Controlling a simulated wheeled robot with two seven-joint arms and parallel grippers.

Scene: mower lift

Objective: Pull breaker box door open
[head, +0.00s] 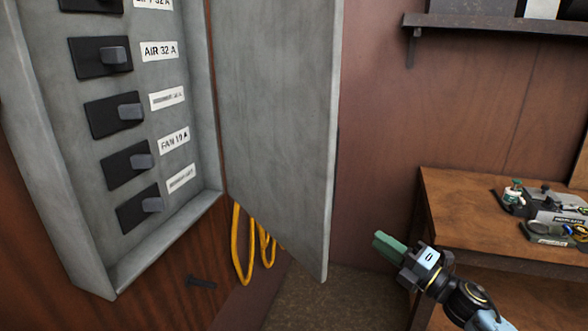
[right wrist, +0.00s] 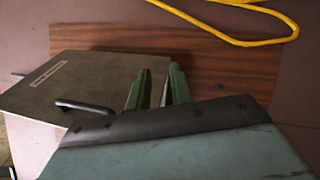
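The grey breaker box (head: 165,235) is on the wall at the left of the head view, with its inside and switches exposed. Its door (head: 275,120) stands swung well open to the right, inner face toward me. In the right wrist view a grey panel (right wrist: 75,80), seemingly the door's outer face, shows a pale label and a dark bar handle (right wrist: 85,107). My right gripper (head: 384,245) is right of the door's lower free edge, apart from it in the head view. Its green fingers (right wrist: 156,88) look parted, with the handle to their left. My left gripper is out of view.
A wooden workbench (head: 460,200) with tools stands at the right, under a dark wall shelf (head: 500,24). Yellow cable loops (head: 240,255) hang below the box and door. Floor shows between door and bench.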

